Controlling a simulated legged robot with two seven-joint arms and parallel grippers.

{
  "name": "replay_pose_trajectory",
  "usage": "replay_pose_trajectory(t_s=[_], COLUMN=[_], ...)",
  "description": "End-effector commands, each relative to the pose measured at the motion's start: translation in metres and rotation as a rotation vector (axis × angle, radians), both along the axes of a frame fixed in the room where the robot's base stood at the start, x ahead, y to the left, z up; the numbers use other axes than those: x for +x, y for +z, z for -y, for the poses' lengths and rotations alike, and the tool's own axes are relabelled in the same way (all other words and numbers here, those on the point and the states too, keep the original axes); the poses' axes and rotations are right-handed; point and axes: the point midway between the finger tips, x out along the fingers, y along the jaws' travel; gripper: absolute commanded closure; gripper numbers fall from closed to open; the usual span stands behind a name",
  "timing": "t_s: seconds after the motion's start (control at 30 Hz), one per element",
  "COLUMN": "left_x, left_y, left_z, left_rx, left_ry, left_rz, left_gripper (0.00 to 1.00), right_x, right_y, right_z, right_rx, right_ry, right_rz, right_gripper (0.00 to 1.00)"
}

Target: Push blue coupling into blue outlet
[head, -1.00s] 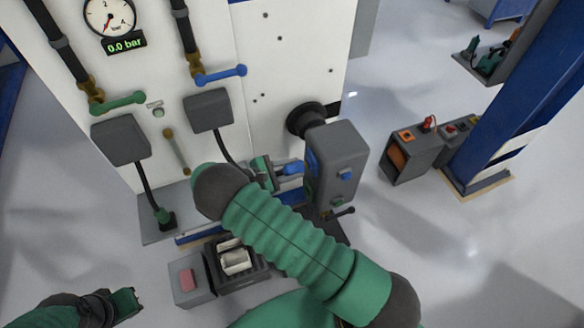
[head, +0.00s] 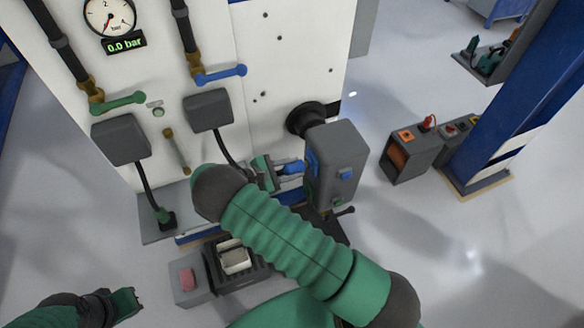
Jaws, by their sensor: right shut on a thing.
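The blue coupling (head: 292,167) is held level at the left side of the grey box (head: 341,150). My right gripper (head: 272,171) is shut on it, partly hidden by my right arm. The blue outlet (head: 312,163) is on the box's left face. The coupling's front end is at or very close to the outlet; I cannot tell whether it is seated. My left gripper (head: 128,303) is low at the left, away from the box and seemingly empty; its jaw opening is unclear.
A white panel (head: 290,60) carries a gauge reading 0.0 bar (head: 125,42), a green lever (head: 118,103) and a blue lever (head: 222,75). A tray (head: 236,262) sits below.

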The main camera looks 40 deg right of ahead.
Motion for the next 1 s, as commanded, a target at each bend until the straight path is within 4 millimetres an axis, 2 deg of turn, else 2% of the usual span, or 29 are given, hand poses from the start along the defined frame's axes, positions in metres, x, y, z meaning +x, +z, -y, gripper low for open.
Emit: replay_pose_trajectory(t_s=[0.63, 0.67, 0.83, 1.0], left_x=[0.000, 0.000, 0.000, 0.000], left_y=[0.004, 0.004, 0.003, 0.003], left_z=[0.000, 0.000, 0.000, 0.000], left_rx=[0.000, 0.000, 0.000, 0.000], left_ry=[0.000, 0.000, 0.000, 0.000], left_rz=[0.000, 0.000, 0.000, 0.000], left_gripper=[1.00, 1.00, 1.00, 1.00], right_x=[-0.003, -0.003, -0.003, -0.003], right_y=[0.001, 0.001, 0.000, 0.000], right_z=[0.013, 0.014, 0.013, 0.013], right_rx=[-0.002, -0.002, -0.002, -0.001], right_ry=[-0.001, -0.001, -0.001, 0.000], right_rz=[0.000, 0.000, 0.000, 0.000], right_gripper=[1.00, 0.64, 0.41, 0.40])
